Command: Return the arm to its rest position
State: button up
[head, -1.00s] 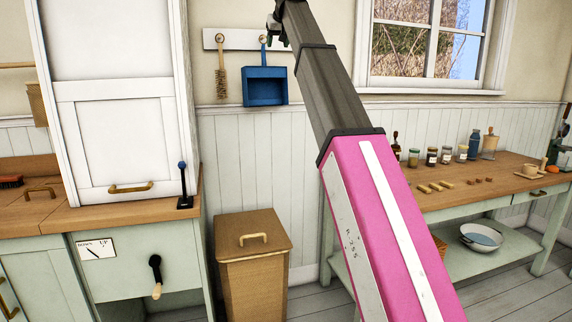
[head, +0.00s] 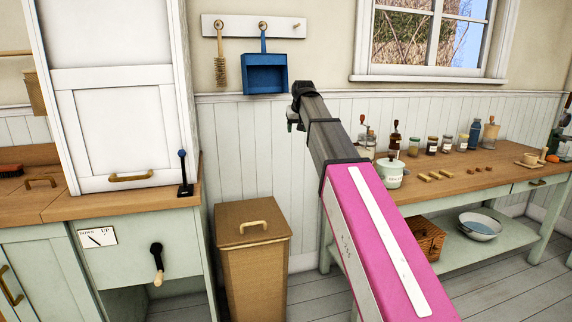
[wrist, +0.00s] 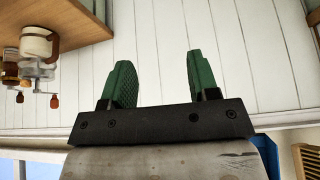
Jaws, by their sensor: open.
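My arm, with a pink and white link and dark grey segments, reaches up across the middle of the head view. My gripper (head: 294,115) shows small at the arm's far end, in front of the white panelled wall below the blue dustpan. In the wrist view my gripper (wrist: 157,85) has its two green fingers spread well apart. Nothing is between the fingers; only the white wall boards show behind them.
A blue dustpan (head: 265,75) and a brush (head: 219,65) hang on the wall above. A white cabinet (head: 120,120) stands left.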

jog(key=s+d+f+g, duration=0.1)
jog(key=s+d+f, duration=0.25)
jog(key=f, duration=0.65)
jog(key=s+d+f+m+g, duration=0.15)
jog(key=s+f, duration=0.35)
jog(key=f, duration=0.5)
jog(key=s+d+f, duration=0.3)
jog(key=s+f, duration=0.1)
jog(key=f, duration=0.6)
jog(key=s+d+f+g, duration=0.1)
jog(key=s+d+f, duration=0.2)
jog(key=s+f, duration=0.6)
jog(key=s+d+f+g+h, duration=0.1)
jog(key=s+d+f+g, duration=0.1)
jog(key=s+f, duration=0.7)
jog(key=shift+s+d+f+m, duration=0.35)
jog(key=shift+s+d, duration=0.4)
jog(key=shift+s, duration=0.4)
